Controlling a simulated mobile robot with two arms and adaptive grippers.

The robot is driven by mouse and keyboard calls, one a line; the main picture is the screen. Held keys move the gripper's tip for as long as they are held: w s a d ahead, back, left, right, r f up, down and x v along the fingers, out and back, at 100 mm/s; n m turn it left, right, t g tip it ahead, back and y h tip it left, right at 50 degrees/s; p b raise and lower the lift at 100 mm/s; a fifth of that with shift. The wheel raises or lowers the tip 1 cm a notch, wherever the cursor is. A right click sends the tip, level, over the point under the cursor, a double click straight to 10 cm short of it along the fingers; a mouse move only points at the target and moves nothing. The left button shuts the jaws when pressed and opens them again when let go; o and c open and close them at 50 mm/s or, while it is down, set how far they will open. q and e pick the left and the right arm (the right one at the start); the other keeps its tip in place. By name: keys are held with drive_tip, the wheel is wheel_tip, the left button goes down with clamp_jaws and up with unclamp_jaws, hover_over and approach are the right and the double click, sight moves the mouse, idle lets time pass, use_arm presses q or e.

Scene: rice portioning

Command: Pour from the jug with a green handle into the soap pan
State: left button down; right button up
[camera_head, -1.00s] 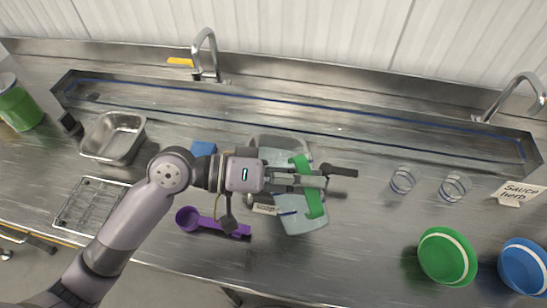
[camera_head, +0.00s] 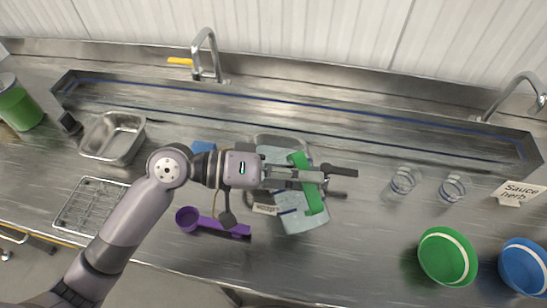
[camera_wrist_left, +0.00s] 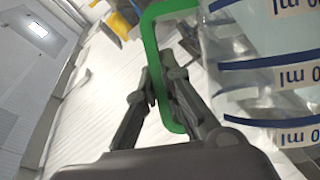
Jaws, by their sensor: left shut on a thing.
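The clear jug (camera_head: 285,215) with blue measuring marks and a green handle (camera_head: 312,197) is in the middle of the head view. My left gripper (camera_head: 320,180) is shut on the green handle; the wrist view shows both fingers (camera_wrist_left: 158,85) at the handle (camera_wrist_left: 151,40), with the jug wall (camera_wrist_left: 265,60) beside it. The jug looks tilted, but I cannot tell how far. A metal pan (camera_head: 265,140) shows partly behind and under the jug and gripper. A small label card (camera_head: 265,209) stands in front of it, hard to read. My right gripper is not in view.
Another metal pan (camera_head: 140,126) and a wire rack (camera_head: 75,205) are at left. A purple scoop (camera_head: 187,220) lies in front of my arm. Two glasses (camera_head: 403,180), a green bowl (camera_head: 447,257) and a blue bowl (camera_head: 525,266) are at right. A sink trough runs behind.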

use_arm(q)
drive_tip(key=shift+w+a+r+n+h, duration=0.1)
drive_tip(key=shift+w+a+n+h, duration=0.05)
drive_tip(key=shift+w+n, duration=0.2)
drive_tip(key=shift+w+a+r+n+h, duration=0.15)
drive_tip(key=shift+w+n, duration=0.1)
drive_tip(key=shift+w, duration=0.15)
idle(0.9)
